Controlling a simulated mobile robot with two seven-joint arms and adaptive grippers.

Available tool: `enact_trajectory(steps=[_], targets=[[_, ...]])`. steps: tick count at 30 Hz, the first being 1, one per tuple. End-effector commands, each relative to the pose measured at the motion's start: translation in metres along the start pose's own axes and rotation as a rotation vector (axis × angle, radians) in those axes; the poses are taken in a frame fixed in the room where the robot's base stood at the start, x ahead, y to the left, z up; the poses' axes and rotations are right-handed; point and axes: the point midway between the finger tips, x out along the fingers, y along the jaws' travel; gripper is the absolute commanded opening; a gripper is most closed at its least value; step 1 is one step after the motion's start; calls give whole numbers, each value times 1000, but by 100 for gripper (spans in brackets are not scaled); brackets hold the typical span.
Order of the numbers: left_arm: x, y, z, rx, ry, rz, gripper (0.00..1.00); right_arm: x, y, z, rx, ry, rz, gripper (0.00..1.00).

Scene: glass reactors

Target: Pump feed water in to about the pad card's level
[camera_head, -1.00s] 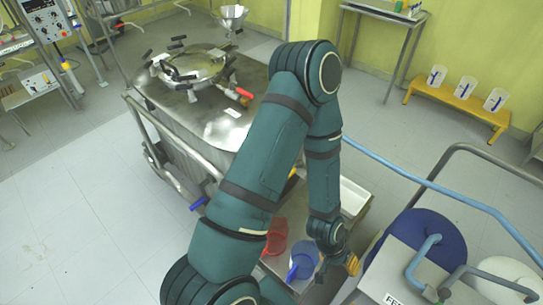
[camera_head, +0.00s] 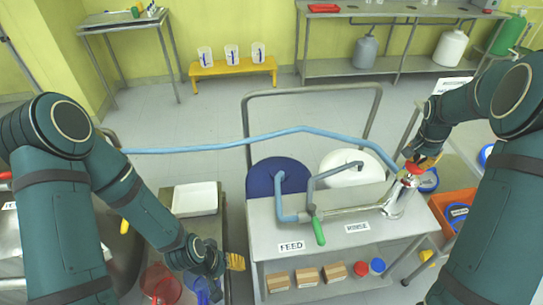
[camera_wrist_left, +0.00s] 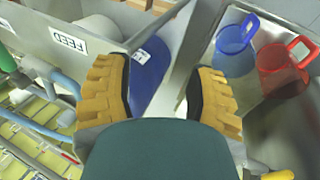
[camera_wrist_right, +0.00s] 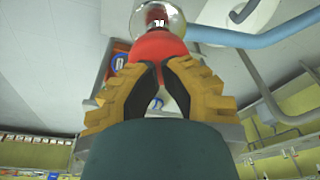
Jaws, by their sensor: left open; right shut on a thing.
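The hand pump (camera_head: 395,200) has a bright metal body on the cart at the right, with a red handle (camera_head: 411,168) on top. My right gripper (camera_head: 424,162) is shut on this red handle; the right wrist view shows its yellow fingers (camera_wrist_right: 165,68) closed around the red part (camera_wrist_right: 158,46). A green-handled lever (camera_head: 318,231) sits on the pipe near the FEED label (camera_head: 292,247). A blue hose (camera_head: 250,140) runs from the pump leftward. My left gripper (camera_head: 222,262) is open and empty; its spread fingers show in the left wrist view (camera_wrist_left: 160,92). I cannot make out the pad card.
A blue drum (camera_head: 262,180) and a white drum (camera_head: 345,165) stand behind the cart top. A blue jug (camera_wrist_left: 234,40) and a red jug (camera_wrist_left: 283,68) stand near my left gripper. A white tray (camera_head: 195,199) lies behind them. An orange bin (camera_head: 452,204) is at the right.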

Motion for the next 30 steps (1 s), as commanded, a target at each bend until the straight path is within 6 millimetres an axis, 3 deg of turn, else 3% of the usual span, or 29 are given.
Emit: enact_trajectory(steps=[4, 11, 30], targets=[[9, -3, 3, 2, -7, 1, 56, 16, 1, 5, -1, -6, 5, 0], [6, -2, 3, 2, -6, 1, 56, 12, 1, 4, -1, -6, 4, 0], [-45, 17, -20, -12, 42, -4, 56, -63, 0, -12, -1, -3, 2, 0]])
